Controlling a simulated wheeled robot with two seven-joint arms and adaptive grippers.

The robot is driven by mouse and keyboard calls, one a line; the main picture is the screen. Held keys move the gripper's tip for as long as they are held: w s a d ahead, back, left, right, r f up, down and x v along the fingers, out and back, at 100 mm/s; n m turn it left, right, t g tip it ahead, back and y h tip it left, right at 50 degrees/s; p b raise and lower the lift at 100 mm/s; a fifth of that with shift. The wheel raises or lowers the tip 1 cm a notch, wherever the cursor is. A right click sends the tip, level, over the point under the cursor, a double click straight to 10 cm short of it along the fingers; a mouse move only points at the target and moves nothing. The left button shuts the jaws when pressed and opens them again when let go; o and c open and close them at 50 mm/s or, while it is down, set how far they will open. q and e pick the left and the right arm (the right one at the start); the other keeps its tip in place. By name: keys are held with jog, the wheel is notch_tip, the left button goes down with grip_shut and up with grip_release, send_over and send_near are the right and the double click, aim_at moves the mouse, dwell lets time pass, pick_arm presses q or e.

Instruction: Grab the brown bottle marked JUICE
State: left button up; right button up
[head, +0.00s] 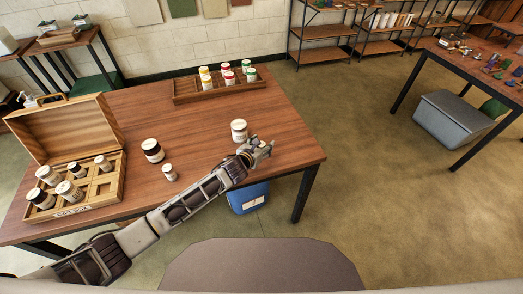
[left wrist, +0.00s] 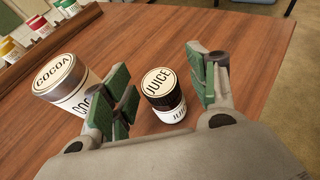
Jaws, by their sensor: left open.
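The brown bottle marked JUICE (left wrist: 164,92), with a white lid and a white label band, stands upright on the table in the left wrist view. My left gripper (head: 262,147) is over the table's right part in the head view. It is open, and in the left wrist view its green-padded fingers (left wrist: 163,88) appear on either side of the JUICE bottle. In the head view the bottle is hidden or unclear at the gripper. My right gripper is not in view.
A larger COCOA jar (left wrist: 68,82) stands just left of the gripper's left finger. A dark jar (head: 152,150) and a small jar (head: 169,173) stand further left. An open wooden box (head: 119,187) holds several jars. A rack (head: 190,98) with colored jars stands at the back.

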aim_at(262, 144)
pick_arm(q)
jog(key=c, duration=1.1)
jog(key=shift+r+p, duration=0.45)
jog(key=shift+r, duration=4.6)
